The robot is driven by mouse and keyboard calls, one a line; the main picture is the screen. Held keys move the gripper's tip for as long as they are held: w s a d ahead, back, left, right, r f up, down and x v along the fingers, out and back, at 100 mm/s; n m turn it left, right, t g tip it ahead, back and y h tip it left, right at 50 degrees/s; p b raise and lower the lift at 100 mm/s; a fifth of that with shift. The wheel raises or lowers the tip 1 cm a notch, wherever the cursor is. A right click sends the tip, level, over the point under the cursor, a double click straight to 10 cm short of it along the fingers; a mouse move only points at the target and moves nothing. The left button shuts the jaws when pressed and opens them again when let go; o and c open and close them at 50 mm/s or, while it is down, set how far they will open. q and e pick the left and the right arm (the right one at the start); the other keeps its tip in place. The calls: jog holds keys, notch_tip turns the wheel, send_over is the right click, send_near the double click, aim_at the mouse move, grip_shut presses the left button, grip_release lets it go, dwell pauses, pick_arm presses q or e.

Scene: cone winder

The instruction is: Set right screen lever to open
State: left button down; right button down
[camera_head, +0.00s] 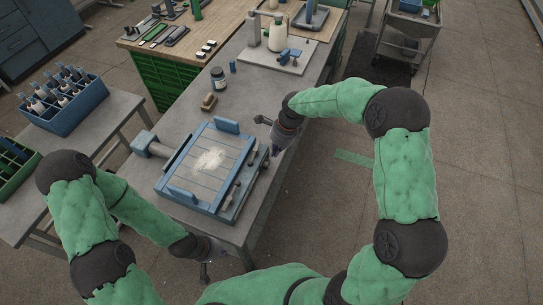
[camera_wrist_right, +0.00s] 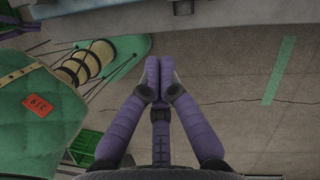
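A blue-framed screen unit (camera_head: 186,192) with white powder on its slatted top lies on the grey bench. Small dark lever-like parts (camera_head: 233,191) run along its right side; they are too small to tell which is the right screen lever or how it is set. My right gripper (camera_head: 274,150) hangs beside the unit's far right corner, near the bench edge. In the right wrist view its purple fingers (camera_wrist_right: 159,75) are together with nothing between them. My left gripper (camera_head: 205,275) is low, near the bench's front edge; its fingers are too small to read.
A brown block (camera_head: 209,102) and a dark jar (camera_head: 218,78) stand behind the unit. A blue crate of bottles (camera_head: 66,106) stands on the left side table. A trolley (camera_head: 409,30) stands at the back right. The floor right of the bench is open, with a green strip (camera_head: 354,158).

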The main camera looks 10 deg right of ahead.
aim_at(254, 155)
jog(key=s+m+t+y+b, duration=0.1)
jog(key=s+m+t+b, duration=0.35)
jog(key=b, duration=0.85)
jog(key=shift+m+g, duration=0.65)
jog(key=shift+g, duration=0.2)
jog(key=w+a+f+b, duration=0.1)
jog(key=f, duration=0.1)
jog(key=w+a+f+b, duration=0.2)
jog(key=f, duration=0.1)
jog(key=w+a+f+b, duration=0.2)
jog(key=f, duration=0.1)
jog(key=shift+a+f, duration=0.15)
jog(key=p, duration=0.1)
jog(key=a+p, duration=0.1)
jog(key=p, duration=0.1)
jog(key=shift+w+a+r, duration=0.2)
jog(key=shift+r, duration=0.1)
jog(key=shift+a+f+p, duration=0.15)
jog(key=shift+p, duration=0.75)
